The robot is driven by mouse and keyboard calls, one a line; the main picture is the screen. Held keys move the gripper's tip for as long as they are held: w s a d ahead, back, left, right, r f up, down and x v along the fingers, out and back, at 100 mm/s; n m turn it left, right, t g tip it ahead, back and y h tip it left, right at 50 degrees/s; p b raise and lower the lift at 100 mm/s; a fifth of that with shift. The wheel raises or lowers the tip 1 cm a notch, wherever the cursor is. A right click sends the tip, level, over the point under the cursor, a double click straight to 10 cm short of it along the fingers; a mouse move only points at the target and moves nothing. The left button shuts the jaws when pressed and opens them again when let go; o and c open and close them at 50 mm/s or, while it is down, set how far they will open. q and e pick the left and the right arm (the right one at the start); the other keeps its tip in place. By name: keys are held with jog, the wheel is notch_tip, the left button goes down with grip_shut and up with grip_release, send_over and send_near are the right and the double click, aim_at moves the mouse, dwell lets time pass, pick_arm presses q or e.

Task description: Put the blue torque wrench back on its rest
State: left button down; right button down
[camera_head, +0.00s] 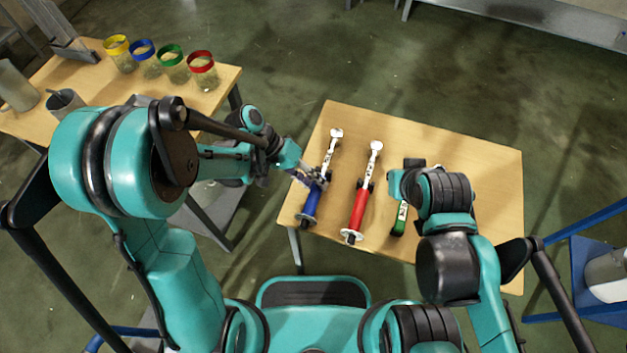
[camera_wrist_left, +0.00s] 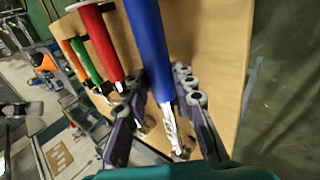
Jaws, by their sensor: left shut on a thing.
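The blue torque wrench (camera_head: 310,204) is above the left part of the small wooden table, its silver shaft pointing to the back and its blue handle to the front. My left gripper (camera_head: 316,179) is shut on it near where the handle meets the shaft. In the left wrist view the fingers (camera_wrist_left: 160,80) stand on both sides of the blue wrench (camera_wrist_left: 148,40). The gripper hides the rest under it, so I cannot tell whether the wrench touches the rest. My right arm reaches over the table's right side; its gripper is hidden.
A red wrench (camera_head: 359,207) lies to the right of the blue one. A green wrench (camera_head: 400,222) is partly covered by my right arm. A second table (camera_head: 222,77) at the left holds several jars with coloured rims.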

pick_arm(q)
jog(key=shift+f+b, duration=0.4)
jog(key=shift+f, duration=0.05)
jog(key=c, duration=1.2)
grip_release()
jog(key=shift+o, duration=0.2)
jog(key=v, duration=1.2)
jog(key=shift+s, duration=0.1)
jog(key=s+a+r+n+t+y, duration=0.3)
jog(key=s+a+t+y, duration=0.4)
jog(key=a+t, duration=0.2)
jog(key=shift+a+n, duration=0.3)
jog(key=shift+a, duration=0.45)
